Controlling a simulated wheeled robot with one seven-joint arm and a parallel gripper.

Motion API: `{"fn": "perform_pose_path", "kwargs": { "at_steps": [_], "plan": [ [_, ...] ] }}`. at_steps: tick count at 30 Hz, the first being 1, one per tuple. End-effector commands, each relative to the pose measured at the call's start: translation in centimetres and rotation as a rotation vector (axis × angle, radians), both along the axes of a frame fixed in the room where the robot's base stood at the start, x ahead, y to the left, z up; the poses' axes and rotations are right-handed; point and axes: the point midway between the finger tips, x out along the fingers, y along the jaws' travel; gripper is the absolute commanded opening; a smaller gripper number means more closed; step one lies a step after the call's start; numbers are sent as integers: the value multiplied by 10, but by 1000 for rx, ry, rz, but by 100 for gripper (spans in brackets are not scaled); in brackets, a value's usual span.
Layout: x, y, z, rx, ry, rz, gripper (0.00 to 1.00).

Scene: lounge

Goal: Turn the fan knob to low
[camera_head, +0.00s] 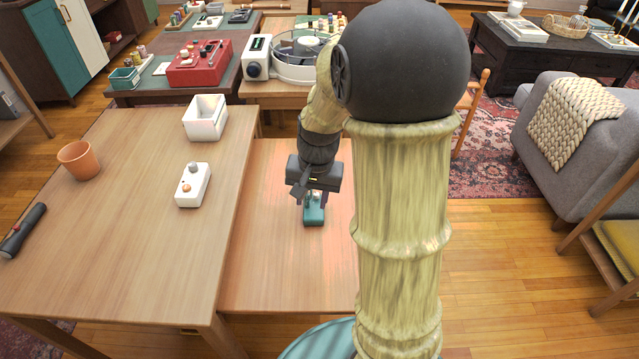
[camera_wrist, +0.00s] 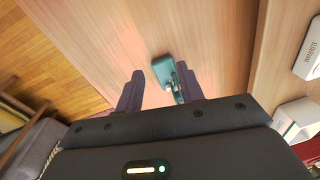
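A small teal box (camera_head: 314,214) lies on the lower wooden table, under my gripper (camera_head: 314,190). In the wrist view the teal box (camera_wrist: 162,69) shows a pale round part and a metallic piece at its near right side. I cannot tell whether this is the fan knob. My gripper (camera_wrist: 160,80) is open, with one dark finger to each side of the box and nothing visibly held. Whether a finger touches the box is unclear. A white box (camera_head: 192,186) with a grey knob and an orange knob stands on the left table; no label on it is readable.
The left table (camera_head: 120,240) carries a terracotta pot (camera_head: 80,160), a flashlight (camera_head: 22,230) and a white bin (camera_head: 205,117). A red case (camera_head: 200,64) and a white device (camera_head: 257,60) stand farther back. The lower table (camera_head: 285,275) is clear in front of the teal box.

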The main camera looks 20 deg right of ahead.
Motion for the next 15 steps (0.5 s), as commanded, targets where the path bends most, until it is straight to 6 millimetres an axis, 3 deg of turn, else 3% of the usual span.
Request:
{"fn": "perform_pose_path", "kwargs": {
  "at_steps": [1, 6, 15],
  "plan": [
    [18, -13, 9, 27, 28, -96, 38],
    [65, -51, 20, 128, 123, -401, 38],
    [121, -121, 30, 301, 284, -847, 38]
  ]
}}
